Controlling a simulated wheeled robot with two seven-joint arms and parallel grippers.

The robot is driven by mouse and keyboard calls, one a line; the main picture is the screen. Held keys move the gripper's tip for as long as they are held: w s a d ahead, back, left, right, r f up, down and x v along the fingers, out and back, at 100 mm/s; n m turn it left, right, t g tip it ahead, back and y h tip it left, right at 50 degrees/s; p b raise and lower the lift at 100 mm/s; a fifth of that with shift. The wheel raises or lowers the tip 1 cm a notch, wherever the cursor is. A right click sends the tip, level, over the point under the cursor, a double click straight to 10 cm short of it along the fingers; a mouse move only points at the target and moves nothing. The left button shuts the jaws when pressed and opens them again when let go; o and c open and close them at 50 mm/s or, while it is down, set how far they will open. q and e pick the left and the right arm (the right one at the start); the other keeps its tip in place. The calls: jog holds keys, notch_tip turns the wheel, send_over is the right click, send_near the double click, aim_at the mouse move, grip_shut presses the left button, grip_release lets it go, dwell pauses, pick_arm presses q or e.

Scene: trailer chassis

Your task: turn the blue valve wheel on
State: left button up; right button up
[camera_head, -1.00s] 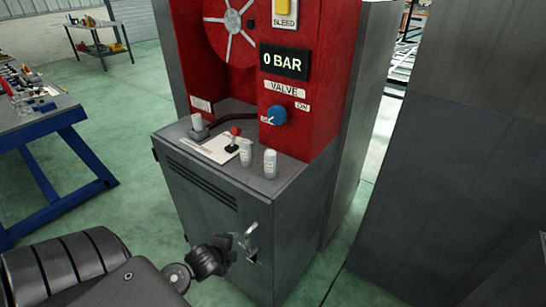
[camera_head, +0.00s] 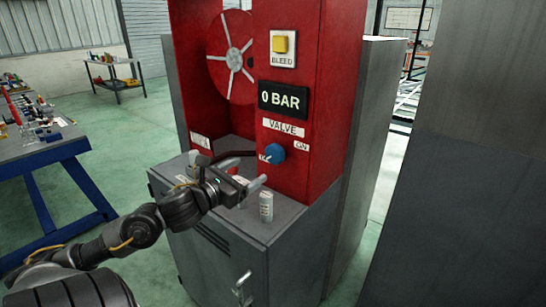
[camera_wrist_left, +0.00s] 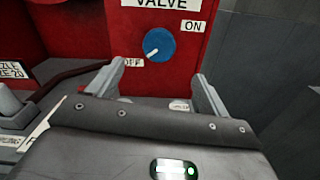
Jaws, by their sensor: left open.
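The blue valve wheel (camera_head: 274,153) is a round knob on the front of the red panel (camera_head: 333,100), under a VALVE label. In the left wrist view the knob (camera_wrist_left: 159,45) has a white mark pointing down and left, towards the OFF label (camera_wrist_left: 132,63); the ON label (camera_wrist_left: 193,27) is at its upper right. My left gripper (camera_head: 248,175) is open and empty, just in front of and below the knob. In the left wrist view its two fingers (camera_wrist_left: 155,75) stand apart on either side below the knob, not touching it. My right gripper is not in view.
A display (camera_head: 284,98) above the knob reads 0 BAR, with a yellow BLEED button (camera_head: 280,44) higher up. A small white bottle (camera_head: 266,207) stands on the grey cabinet (camera_head: 225,232) below the gripper. A hose reel (camera_head: 240,60) is at the panel's left.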

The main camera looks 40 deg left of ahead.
aim_at(272, 156)
pick_arm(q)
jog(key=w+p, duration=0.1)
jog(key=w, duration=0.3)
jog(key=w+p, duration=0.1)
jog(key=w, duration=0.4)
jog(key=shift+a+r+p, duration=0.15)
jog(key=shift+a+p, duration=0.05)
jog(key=shift+p, duration=0.2)
jog(key=shift+w, duration=0.8)
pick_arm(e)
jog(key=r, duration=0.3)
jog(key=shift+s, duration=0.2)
pick_arm(q)
jog(key=shift+f, duration=0.2)
jog(key=c, duration=1)
